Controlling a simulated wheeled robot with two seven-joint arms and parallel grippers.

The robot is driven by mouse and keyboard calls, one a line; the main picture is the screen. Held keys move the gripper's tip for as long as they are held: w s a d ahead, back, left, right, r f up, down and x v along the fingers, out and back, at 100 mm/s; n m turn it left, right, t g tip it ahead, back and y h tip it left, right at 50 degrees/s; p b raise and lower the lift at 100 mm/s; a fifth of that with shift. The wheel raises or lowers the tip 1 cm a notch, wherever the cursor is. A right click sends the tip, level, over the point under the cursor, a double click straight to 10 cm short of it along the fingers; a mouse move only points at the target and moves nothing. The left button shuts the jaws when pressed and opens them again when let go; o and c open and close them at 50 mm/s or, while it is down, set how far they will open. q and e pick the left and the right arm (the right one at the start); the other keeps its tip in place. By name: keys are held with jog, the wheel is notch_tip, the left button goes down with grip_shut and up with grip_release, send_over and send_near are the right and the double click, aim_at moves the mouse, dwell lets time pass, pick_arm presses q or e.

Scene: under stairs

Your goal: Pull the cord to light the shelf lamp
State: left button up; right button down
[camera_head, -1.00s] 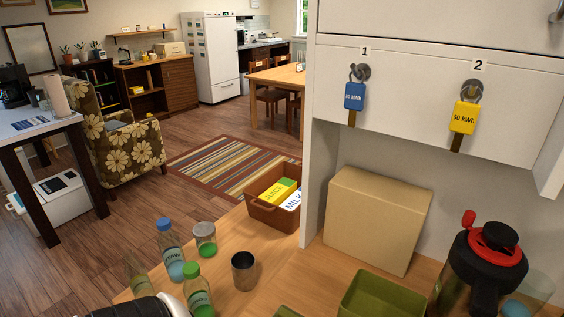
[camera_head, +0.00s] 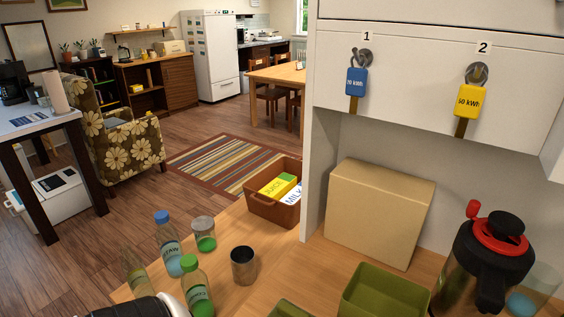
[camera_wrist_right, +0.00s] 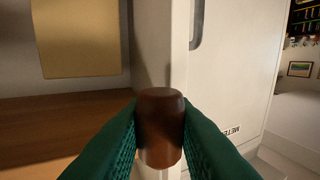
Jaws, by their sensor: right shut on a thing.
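In the right wrist view a dark brown, rounded cylindrical pull (camera_wrist_right: 160,125) sits between the green fingers of my right gripper (camera_wrist_right: 160,135), which is shut on it. The pull looks upright, and no cord can be made out clearly. The shelf lamp is not recognizable in any view. My right gripper does not show in the head view. My left gripper is not in view.
A white cabinet (camera_head: 420,70) bears a blue tag (camera_head: 356,82) and a yellow tag (camera_head: 469,101). Below stand a tan box (camera_head: 380,215), a green tray (camera_head: 385,295) and a red-topped jug (camera_head: 490,260). Bottles (camera_head: 197,290) and a metal cup (camera_head: 243,265) crowd the left.

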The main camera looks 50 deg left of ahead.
jog(key=shift+f, duration=0.35)
jog(key=shift+r, duration=0.15)
jog(key=shift+r+p, duration=1.15)
jog(key=shift+r, duration=0.2)
jog(key=c, duration=0.9)
grip_release()
